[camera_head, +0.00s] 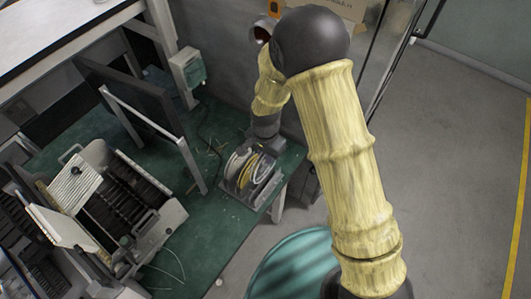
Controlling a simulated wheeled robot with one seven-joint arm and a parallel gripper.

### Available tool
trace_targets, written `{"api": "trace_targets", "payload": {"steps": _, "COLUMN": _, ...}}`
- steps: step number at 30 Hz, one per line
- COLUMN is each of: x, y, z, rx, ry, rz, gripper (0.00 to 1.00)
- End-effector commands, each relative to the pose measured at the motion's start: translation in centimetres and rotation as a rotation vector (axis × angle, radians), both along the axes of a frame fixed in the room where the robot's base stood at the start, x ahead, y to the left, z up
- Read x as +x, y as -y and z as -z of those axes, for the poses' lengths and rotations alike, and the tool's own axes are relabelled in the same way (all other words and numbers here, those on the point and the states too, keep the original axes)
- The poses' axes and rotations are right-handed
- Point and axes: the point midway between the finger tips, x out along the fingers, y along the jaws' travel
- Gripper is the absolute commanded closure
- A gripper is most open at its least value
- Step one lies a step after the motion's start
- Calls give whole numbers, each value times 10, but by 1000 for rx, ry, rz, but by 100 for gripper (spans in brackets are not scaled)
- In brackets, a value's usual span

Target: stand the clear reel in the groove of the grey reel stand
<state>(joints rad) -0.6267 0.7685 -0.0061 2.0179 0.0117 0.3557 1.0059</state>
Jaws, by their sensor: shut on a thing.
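The grey reel stand (246,196) sits on the green table top near its right corner. Several reels stand in it side by side: a white one (236,163) at the left and a yellow one (253,166) in the middle. A pale, see-through reel (266,171), which looks like the clear reel, is at the right of the row, just under my gripper (268,145). My gripper points down there, small and dark, and is shut on this reel. Its fingertips are hard to make out. I cannot tell whether the reel's lower edge is in a groove.
A grey machine (150,215) with a slotted middle and a dark panel on a light frame (140,95) stand left of the stand. A teal round thing (295,262) is below the table's front. Green table (215,225) is bare in front.

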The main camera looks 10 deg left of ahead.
Motion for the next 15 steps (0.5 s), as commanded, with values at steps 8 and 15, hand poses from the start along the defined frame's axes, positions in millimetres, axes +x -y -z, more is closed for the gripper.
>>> {"api": "trace_targets", "payload": {"steps": 8, "x": 0, "y": 0, "z": 11, "rx": 0, "ry": 0, "rz": -1, "gripper": 100}}
{"api": "trace_targets", "payload": {"steps": 15, "x": 0, "y": 0, "z": 30, "rx": 0, "ry": 0, "rz": -1, "gripper": 100}}
